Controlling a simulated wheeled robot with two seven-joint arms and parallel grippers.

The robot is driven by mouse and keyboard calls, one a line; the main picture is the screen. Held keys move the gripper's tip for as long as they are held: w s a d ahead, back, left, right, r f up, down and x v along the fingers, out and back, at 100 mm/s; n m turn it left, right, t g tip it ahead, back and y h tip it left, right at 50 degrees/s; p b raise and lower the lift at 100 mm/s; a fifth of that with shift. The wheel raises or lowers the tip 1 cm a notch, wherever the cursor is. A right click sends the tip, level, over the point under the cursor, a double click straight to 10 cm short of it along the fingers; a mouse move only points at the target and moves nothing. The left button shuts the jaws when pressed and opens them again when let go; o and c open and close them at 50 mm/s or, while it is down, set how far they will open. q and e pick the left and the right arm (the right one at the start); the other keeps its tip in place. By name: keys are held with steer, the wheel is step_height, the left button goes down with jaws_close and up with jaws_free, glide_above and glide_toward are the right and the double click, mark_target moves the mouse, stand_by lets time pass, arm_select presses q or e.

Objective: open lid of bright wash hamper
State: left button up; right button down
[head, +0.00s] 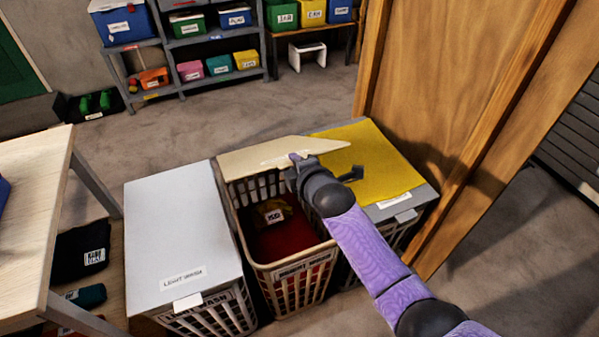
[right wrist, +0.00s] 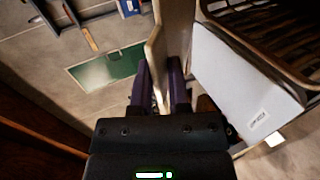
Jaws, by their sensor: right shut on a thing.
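The middle hamper (head: 300,277) is a cream slatted basket with a label on its front rim that seems to read bright wash. Its cream lid (head: 255,159) is tilted up on its back side, so the basket is open at the front. Red cloth and a dark tagged item show inside. My right gripper (head: 297,161) is shut on the lid's edge. In the right wrist view the lid (right wrist: 173,32) stands as a thin panel between the fingers (right wrist: 161,85). My left gripper is in neither view.
A hamper with a closed pale lid (head: 182,230) stands on the left, and one with a closed yellow lid (head: 372,165) on the right. A wooden panel (head: 440,90) rises beside the yellow lid. A table (head: 35,190) stands at the left.

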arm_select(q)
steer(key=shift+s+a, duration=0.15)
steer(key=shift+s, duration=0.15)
arm_select(e)
steer(key=shift+w+r, duration=0.1)
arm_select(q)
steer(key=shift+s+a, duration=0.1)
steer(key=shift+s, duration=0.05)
arm_select(e)
steer(key=c, duration=0.7)
jaws_free()
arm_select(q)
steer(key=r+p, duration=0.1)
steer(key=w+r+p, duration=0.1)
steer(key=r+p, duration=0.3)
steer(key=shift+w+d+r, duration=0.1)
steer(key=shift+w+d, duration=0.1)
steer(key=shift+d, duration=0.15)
arm_select(e)
steer(key=v, duration=1)
